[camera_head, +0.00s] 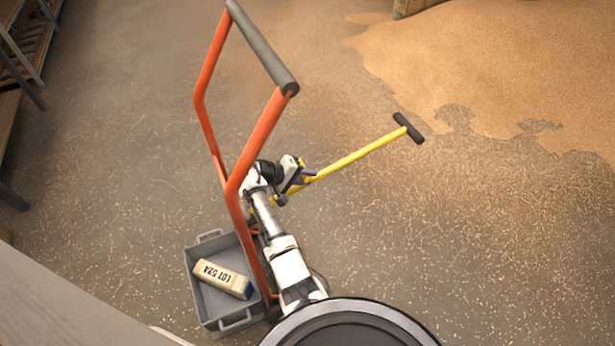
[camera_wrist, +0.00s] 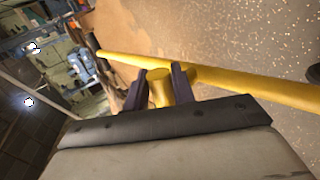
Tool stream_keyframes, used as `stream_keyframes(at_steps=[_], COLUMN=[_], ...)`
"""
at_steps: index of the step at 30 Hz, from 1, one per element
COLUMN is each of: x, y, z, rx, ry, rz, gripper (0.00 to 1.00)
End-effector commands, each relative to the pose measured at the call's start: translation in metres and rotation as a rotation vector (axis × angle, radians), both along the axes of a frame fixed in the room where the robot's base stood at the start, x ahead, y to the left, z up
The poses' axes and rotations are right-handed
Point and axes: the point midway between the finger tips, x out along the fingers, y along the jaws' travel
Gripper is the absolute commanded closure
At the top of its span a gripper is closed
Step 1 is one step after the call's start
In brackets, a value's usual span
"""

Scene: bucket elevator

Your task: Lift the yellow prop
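The yellow prop (camera_head: 355,157) is a long thin pole with a black crosspiece at its upper right end in the head view. It runs at a slant, and its lower left end is hidden behind my arm and the orange frame. My gripper (camera_head: 303,180) is at its lower left part. In the wrist view, the pole (camera_wrist: 250,86) crosses beyond the fingers, and a short yellow stub on it sits between the two dark fingers of my gripper (camera_wrist: 160,85). The stub fills the gap, and the fingers appear closed on it.
An orange frame with a grey handle (camera_head: 262,48) rises left of my arm. Spilled grain (camera_head: 500,70) covers the floor at upper right. A shelf (camera_head: 25,50) stands at upper left.

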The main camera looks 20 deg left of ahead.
Motion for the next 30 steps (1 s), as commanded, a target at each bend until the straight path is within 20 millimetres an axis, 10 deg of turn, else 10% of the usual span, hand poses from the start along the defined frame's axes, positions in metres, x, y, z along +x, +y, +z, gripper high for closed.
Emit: stream_keyframes(at_steps=[14, 21, 26, 28, 30], x=[0.0, 0.001, 0.003, 0.003, 0.002], y=[0.001, 0.001, 0.002, 0.001, 0.001], z=[0.004, 0.042, 0.086, 0.104, 0.12], rx=[0.003, 0.005, 0.006, 0.007, 0.006], ry=[-0.003, -0.008, -0.017, -0.017, -0.014], rz=[0.004, 0.002, 0.001, 0.001, 0.001], gripper=[0.57, 0.57, 0.18, 0.57, 0.57])
